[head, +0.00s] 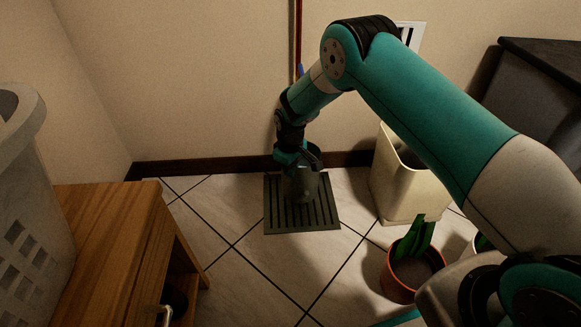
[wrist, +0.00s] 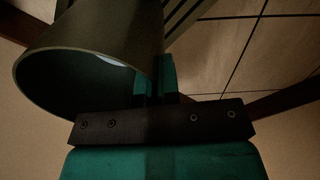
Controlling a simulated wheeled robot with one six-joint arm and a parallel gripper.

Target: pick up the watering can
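The watering can (head: 300,185) is a dark grey-green vessel at the slatted mat near the back wall in the head view. In the wrist view the can (wrist: 105,35) fills the upper left, its round open mouth facing the camera. My gripper (head: 298,160) is at the can's top, reaching down from above. In the wrist view my gripper's teal fingers (wrist: 156,80) are close together at the right side of the can's rim, with the wall seemingly pinched between them. The can's spout and handle are not clear. I cannot tell whether its base touches the mat.
The dark slatted mat (head: 273,222) lies on the tiled floor. A cream bin (head: 397,192) stands right of it, with a terracotta plant pot (head: 399,288) in front. A wooden cabinet (head: 110,235) carrying a grey basket (head: 30,200) is on the left. A pole (head: 298,40) leans at the wall.

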